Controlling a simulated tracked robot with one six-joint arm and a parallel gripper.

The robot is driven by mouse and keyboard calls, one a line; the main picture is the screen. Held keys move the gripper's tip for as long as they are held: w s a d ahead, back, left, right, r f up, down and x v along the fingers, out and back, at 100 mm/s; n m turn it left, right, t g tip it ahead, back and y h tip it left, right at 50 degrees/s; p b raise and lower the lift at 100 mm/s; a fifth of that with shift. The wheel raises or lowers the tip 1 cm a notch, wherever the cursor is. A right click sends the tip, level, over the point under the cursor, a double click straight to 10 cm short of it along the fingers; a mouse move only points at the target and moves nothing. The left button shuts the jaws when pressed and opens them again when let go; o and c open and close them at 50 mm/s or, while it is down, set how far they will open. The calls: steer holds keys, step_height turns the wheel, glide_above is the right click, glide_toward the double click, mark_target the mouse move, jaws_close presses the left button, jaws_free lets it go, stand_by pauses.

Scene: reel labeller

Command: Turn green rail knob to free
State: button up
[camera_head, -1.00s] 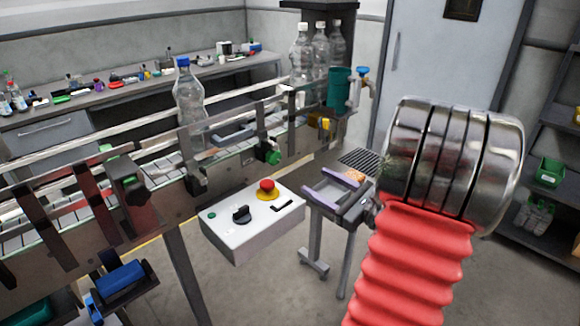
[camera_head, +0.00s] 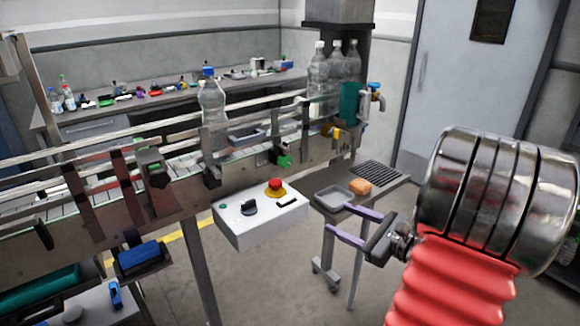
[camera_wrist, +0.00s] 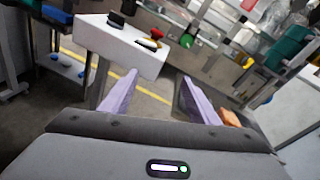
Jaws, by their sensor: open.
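The green rail knob (camera_head: 284,160) sits on the near side of the conveyor's guide rail, right of centre in the head view. It also shows as a small green shape near the top of the wrist view (camera_wrist: 187,40). Its exact turn position is too small to tell. My gripper (camera_head: 338,218) has two purple fingers, apart and empty. It is in front of and below the knob, well clear of it, in free air. In the wrist view the fingers (camera_wrist: 159,75) point towards the control box and conveyor, with nothing between them.
A white control box (camera_head: 262,222) with a black rotary switch and red stop button (camera_head: 275,185) juts out below the knob. A small side table holds a grey tray (camera_head: 334,197) and an orange sponge (camera_head: 360,187). A bottle (camera_head: 211,105) stands on the conveyor. Open floor lies in front.

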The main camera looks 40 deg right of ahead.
steer(key=s+a+f+n+g+y, duration=0.1)
steer(key=s+a+f+n+g, duration=0.2)
steer(key=a+n+g, duration=0.45)
steer(key=s+a+f+n+g+y, duration=0.2)
steer(key=s+a+f+n+g, duration=0.15)
steer(key=a+n, duration=0.7)
steer(key=s+a+r+n+h, duration=0.1)
steer(key=a+r+n+h, duration=0.1)
steer(key=a+r+n, duration=0.3)
steer(key=s+a+r+n+h, duration=0.1)
steer(key=a+r+n+h, duration=0.2)
steer(key=a+r+n, duration=0.3)
steer(key=a+n, duration=0.1)
steer(key=a, duration=0.4)
steer(key=shift+s+n, duration=0.15)
steer(key=shift+n, duration=0.25)
steer(key=shift+c, duration=0.3)
